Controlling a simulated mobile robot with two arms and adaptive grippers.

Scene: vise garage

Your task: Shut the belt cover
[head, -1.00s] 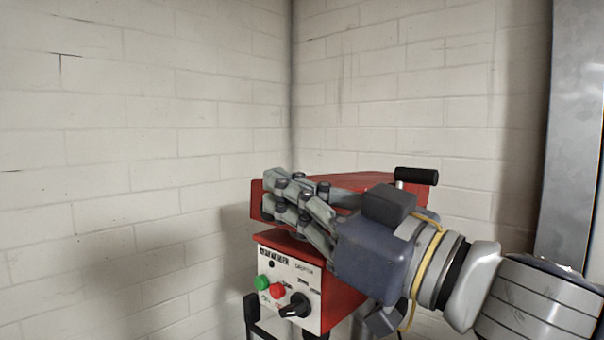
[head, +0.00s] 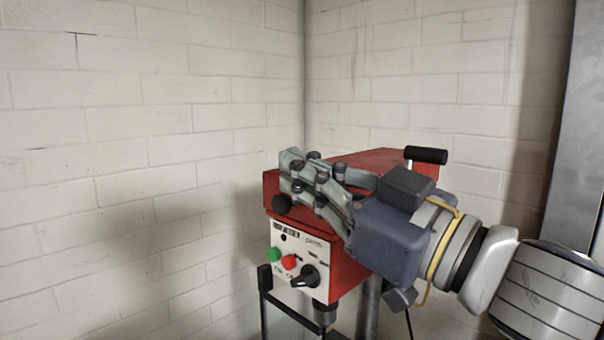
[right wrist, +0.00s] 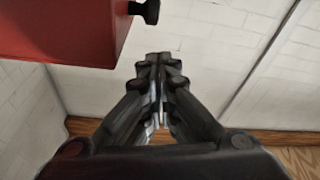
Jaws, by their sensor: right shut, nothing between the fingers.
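The belt cover (head: 393,157) is the red lid across the top of the red drill press head (head: 345,270). It looks level, lying low over the head; my gripper hides much of its near side, so I cannot tell whether a gap is left. A black knob (head: 281,203) sits at its front left end. My right gripper (head: 288,168) is shut and empty, in front of the cover and just above the knob. In the right wrist view its closed fingertips (right wrist: 158,62) point at the wall, apart from a red machine part (right wrist: 60,32). My left gripper is not in view.
The control panel (head: 300,262) faces front left with green and red buttons and a black dial. A black-gripped handle (head: 427,155) sticks up at the right. Pale block walls (head: 150,150) meet behind the machine. A grey metal post (head: 570,130) stands at the right.

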